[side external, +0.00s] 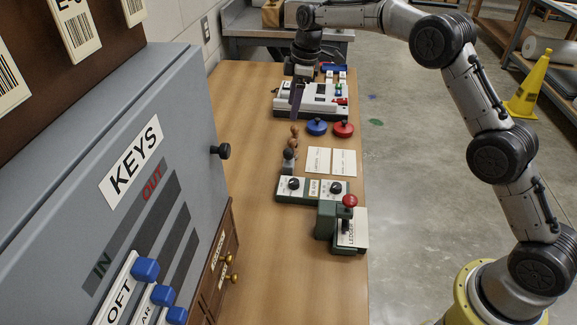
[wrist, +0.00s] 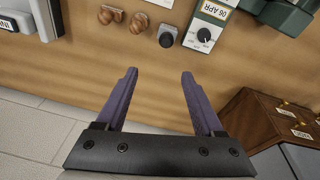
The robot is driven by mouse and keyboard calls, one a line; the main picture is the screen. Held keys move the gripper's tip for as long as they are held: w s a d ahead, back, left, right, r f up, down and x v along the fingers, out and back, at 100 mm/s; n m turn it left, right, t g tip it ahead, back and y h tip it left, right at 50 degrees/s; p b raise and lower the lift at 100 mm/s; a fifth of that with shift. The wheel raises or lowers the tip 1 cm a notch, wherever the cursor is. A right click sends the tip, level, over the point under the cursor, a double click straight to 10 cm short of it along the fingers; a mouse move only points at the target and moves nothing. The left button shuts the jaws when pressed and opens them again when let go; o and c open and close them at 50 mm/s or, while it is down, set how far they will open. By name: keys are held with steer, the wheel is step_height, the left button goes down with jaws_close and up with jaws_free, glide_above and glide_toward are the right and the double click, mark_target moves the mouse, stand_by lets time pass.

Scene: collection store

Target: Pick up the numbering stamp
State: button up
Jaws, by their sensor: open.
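No label in view names the numbering stamp. A small grey stamp with a black top (side external: 289,158) stands on the table and may be it; it also shows in the wrist view (wrist: 167,36). Two brown wooden-handled stamps (side external: 294,134) stand just behind it, seen in the wrist view (wrist: 138,22) to its left. My gripper (side external: 297,100) is above the table near the white machine. In the wrist view its two purple fingers (wrist: 158,72) are spread with nothing between them, and the grey stamp is beyond the tips, apart from them.
A dial unit (side external: 313,190) and a green ledger device with a red knob (side external: 348,202) are nearer. The grey KEYS cabinet (side external: 130,190) and wooden drawers (wrist: 262,115) border the left side.

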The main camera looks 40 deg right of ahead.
steer(key=g, duration=0.1)
glide_toward(288, 159)
steer(key=f, duration=0.2)
steer(key=w+f, duration=0.1)
steer(key=f, duration=0.2)
steer(key=shift+w+d+f, duration=0.15)
steer(key=shift+w+f, duration=0.05)
steer(key=shift+f, duration=0.1)
steer(key=shift+w+f, duration=0.2)
steer(key=shift+f, duration=2.65)
steer(key=shift+c, duration=0.3)
steer(key=c, duration=0.9)
steer(key=shift+r, duration=0.1)
steer(key=shift+c, duration=0.5)
